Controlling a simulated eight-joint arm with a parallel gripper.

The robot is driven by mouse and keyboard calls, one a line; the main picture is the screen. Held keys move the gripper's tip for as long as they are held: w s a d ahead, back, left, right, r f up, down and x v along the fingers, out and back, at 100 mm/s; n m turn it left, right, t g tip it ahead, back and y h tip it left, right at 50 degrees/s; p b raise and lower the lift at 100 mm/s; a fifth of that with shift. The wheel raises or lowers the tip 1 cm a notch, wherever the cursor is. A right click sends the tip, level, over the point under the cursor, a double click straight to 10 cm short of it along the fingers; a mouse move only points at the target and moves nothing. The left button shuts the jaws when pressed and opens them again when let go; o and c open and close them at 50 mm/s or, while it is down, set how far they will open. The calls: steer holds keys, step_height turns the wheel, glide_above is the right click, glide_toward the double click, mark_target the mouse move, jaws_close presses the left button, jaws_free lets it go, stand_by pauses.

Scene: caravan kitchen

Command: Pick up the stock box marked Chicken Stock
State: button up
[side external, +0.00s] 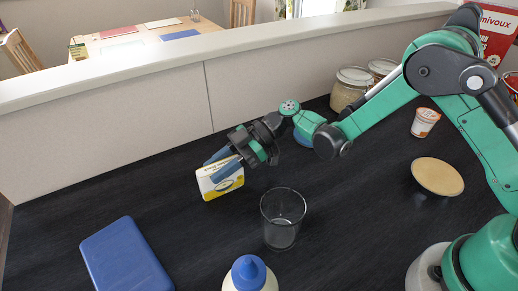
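A small white and yellow stock box (208,190) is left of centre in the side view, tilted, with printing too small to read for certain. My gripper (221,163) reaches it from the upper right. Its two blue fingers lie on either side of the box, one across the near face and one behind the top edge, and appear closed on it. The near finger hides part of the label. I cannot tell for certain whether the box is clear of the dark worktop.
An empty glass (283,232) stands close, right of and nearer than the box. A blue-capped bottle (249,275) and a blue flat box (125,258) are in front. Jars (350,88), a cup (424,122) and a tan dish (437,177) are to the right. A low wall (110,130) runs behind.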

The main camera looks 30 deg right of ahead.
jaws_close()
